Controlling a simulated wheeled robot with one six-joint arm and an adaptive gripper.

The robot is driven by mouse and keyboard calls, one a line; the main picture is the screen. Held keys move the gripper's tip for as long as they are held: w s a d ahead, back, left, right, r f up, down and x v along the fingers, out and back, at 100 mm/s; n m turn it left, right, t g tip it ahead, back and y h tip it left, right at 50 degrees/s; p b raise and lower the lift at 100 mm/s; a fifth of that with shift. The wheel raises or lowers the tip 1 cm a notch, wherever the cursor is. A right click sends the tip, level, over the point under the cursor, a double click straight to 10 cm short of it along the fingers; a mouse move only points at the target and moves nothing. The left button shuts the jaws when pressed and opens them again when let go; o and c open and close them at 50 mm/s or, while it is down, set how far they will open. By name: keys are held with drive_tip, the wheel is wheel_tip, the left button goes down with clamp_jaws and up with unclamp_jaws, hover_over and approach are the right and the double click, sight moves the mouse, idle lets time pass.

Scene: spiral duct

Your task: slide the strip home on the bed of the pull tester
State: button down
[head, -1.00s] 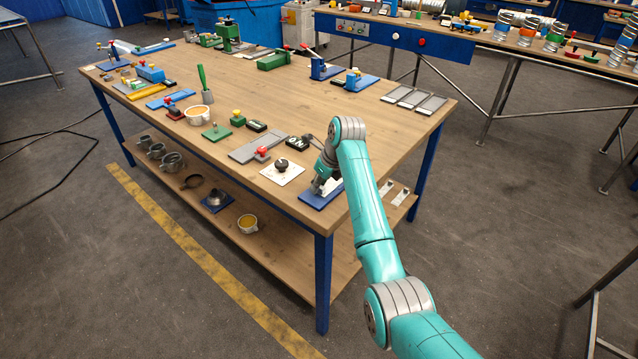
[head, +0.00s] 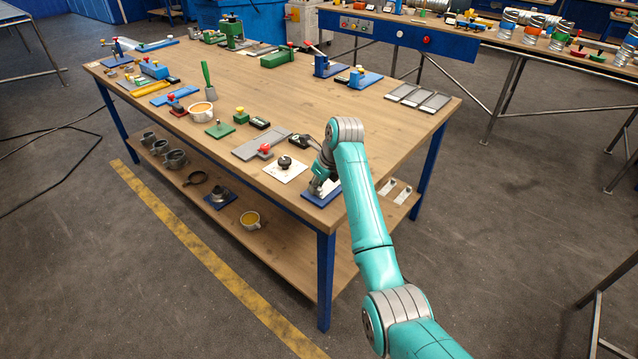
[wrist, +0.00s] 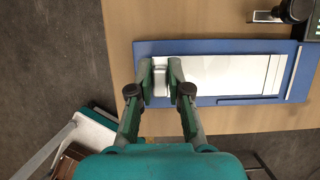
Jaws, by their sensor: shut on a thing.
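The blue bed of the pull tester (head: 314,200) lies flat near the front right corner of the wooden table. I cannot tell whether the strip touches the right-hand stop.
A white plate with a black knob (head: 285,164) lies just behind and left of the bed, with a grey plate (head: 258,145) beyond it. The table's front edge is close to the bed. Bare wood lies further back in the table's middle.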

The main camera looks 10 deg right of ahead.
drive_tip(key=shift+s+a+r, duration=0.1)
drive_tip(key=shift+s+a, duration=0.85)
drive_tip(key=shift+a, duration=0.3)
drive_tip(key=shift+r, duration=0.1)
wheel_tip(320, 180, up, 7)
idle(0.4)
drive_tip(key=shift+w+a, duration=0.1)
